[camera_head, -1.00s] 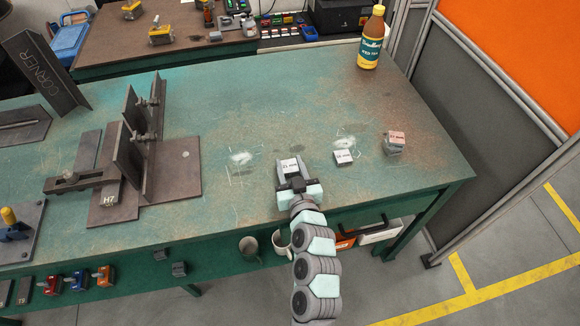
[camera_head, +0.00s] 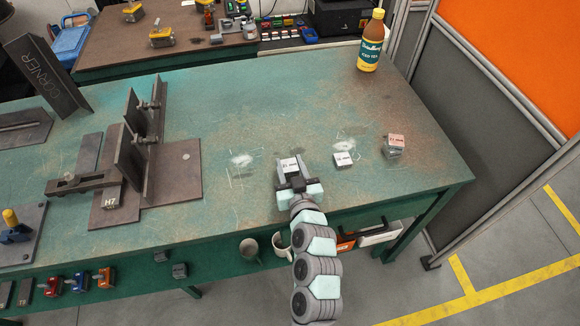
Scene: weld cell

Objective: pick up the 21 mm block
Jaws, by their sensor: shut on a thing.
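My gripper (camera_head: 291,175) is at the front part of the green bench, shut on a small grey block with a white label (camera_head: 290,164). The label looks like 21 mm, but the print is tiny. The block sits between the fingers, its lower part hidden by them; I cannot tell whether it touches the bench top. A smaller block with a white label (camera_head: 343,160) sits to the right, apart from my gripper. A block with a reddish label (camera_head: 394,146) stands farther right; its print is too small to read surely.
A dark steel fixture (camera_head: 150,170) stands on the green bench (camera_head: 240,110) to the left. A bottle of iced tea (camera_head: 371,42) stands at the back right. Two mugs (camera_head: 249,250) hang below the front edge. The bench middle behind my gripper is clear.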

